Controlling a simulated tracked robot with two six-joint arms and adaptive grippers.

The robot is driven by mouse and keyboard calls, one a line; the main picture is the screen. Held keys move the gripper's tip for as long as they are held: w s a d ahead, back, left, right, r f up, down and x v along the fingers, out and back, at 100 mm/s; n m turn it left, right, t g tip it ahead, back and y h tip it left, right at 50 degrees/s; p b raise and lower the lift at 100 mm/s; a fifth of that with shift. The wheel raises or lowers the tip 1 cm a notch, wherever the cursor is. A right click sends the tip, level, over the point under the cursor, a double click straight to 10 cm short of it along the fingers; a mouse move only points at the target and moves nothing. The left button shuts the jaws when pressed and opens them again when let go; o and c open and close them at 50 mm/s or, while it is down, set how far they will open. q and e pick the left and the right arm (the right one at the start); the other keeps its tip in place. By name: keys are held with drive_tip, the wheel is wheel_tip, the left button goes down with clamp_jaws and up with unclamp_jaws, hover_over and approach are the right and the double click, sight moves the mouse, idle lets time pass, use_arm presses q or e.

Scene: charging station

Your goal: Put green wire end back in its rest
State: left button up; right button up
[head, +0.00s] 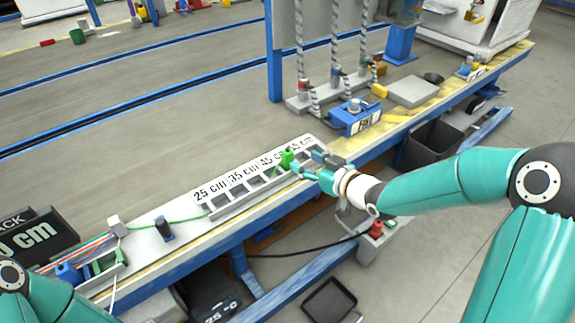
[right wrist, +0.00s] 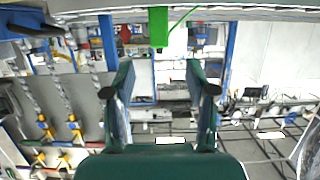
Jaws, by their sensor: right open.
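The green wire end (head: 287,160) is a small green block at the slotted rack (head: 226,208), near the "45 cm" lettering. I cannot tell whether it is seated in a slot. A thin green wire (head: 185,220) runs along the bench from the left towards the rack. My right gripper (head: 306,166) is open, just right of the green end. In the right wrist view the green end (right wrist: 158,27) lies beyond my open fingertips (right wrist: 158,70), roughly centred between them and apart from both. My left gripper is out of view; only part of my left arm shows.
A white post (head: 117,226) and a dark cylinder (head: 165,229) stand on the bench left of the rack. A blue fixture (head: 355,117) stands behind the right end. A dark bin (head: 432,143) sits below the bench. The bench between cylinder and rack is mostly clear.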

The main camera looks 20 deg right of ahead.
sight(290, 156)
drive_tip(key=x, duration=0.5)
drive_tip(key=b+x, duration=0.1)
drive_tip(key=x, duration=0.1)
drive_tip(key=b+x, duration=0.1)
drive_tip(key=x, duration=0.1)
drive_tip(key=shift+f, duration=0.25)
clamp_jaws()
